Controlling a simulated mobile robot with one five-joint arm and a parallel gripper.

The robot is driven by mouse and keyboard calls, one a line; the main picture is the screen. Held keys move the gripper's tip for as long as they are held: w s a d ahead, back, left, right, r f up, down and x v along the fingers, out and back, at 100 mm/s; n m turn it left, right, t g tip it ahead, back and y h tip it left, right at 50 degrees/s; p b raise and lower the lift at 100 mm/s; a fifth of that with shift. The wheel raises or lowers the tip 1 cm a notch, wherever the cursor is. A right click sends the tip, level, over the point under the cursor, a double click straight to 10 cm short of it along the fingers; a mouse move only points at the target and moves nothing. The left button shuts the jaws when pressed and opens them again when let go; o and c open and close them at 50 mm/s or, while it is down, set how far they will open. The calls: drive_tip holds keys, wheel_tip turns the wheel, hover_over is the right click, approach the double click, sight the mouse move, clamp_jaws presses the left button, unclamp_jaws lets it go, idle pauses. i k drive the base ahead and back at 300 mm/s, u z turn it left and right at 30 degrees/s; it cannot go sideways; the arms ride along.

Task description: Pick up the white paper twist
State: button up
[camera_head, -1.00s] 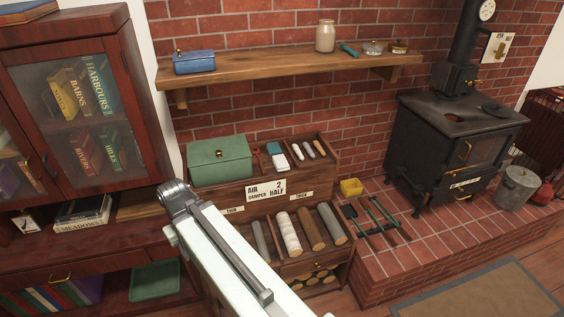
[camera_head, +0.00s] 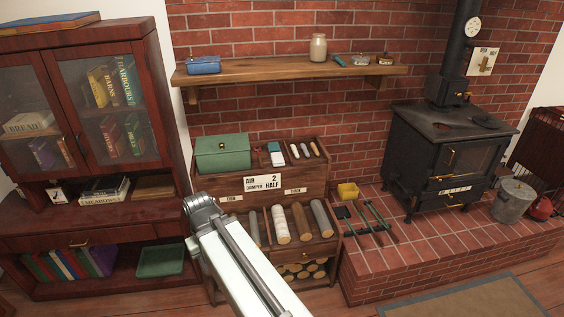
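A small white stick-like piece (camera_head: 294,151), which looks like the white paper twist, lies in the top right compartment of the wooden stand (camera_head: 290,182). It is at the left of a row with a grey piece (camera_head: 304,150) and a brown piece (camera_head: 315,149). A larger white roll or log (camera_head: 280,225) stands tilted in the lower rack. My white arm link and its grey joint rise in front of the stand's lower left. My gripper is not in view.
A green box (camera_head: 222,154) and a blue-and-white packet (camera_head: 275,154) sit left of the row. A wooden shelf (camera_head: 260,70) overhangs behind. The black stove (camera_head: 450,150) is on the brick hearth at right. A glazed cabinet (camera_head: 160,110) stands at left.

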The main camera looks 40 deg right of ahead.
sight(294, 147)
drive_tip(key=z, duration=0.2)
drive_tip(key=i, duration=0.8)
drive_tip(key=u, duration=0.2)
drive_tip(key=k, duration=0.8)
drive_tip(key=z, duration=0.15)
drive_tip(key=i, duration=1.45)
drive_tip(key=u, duration=0.05)
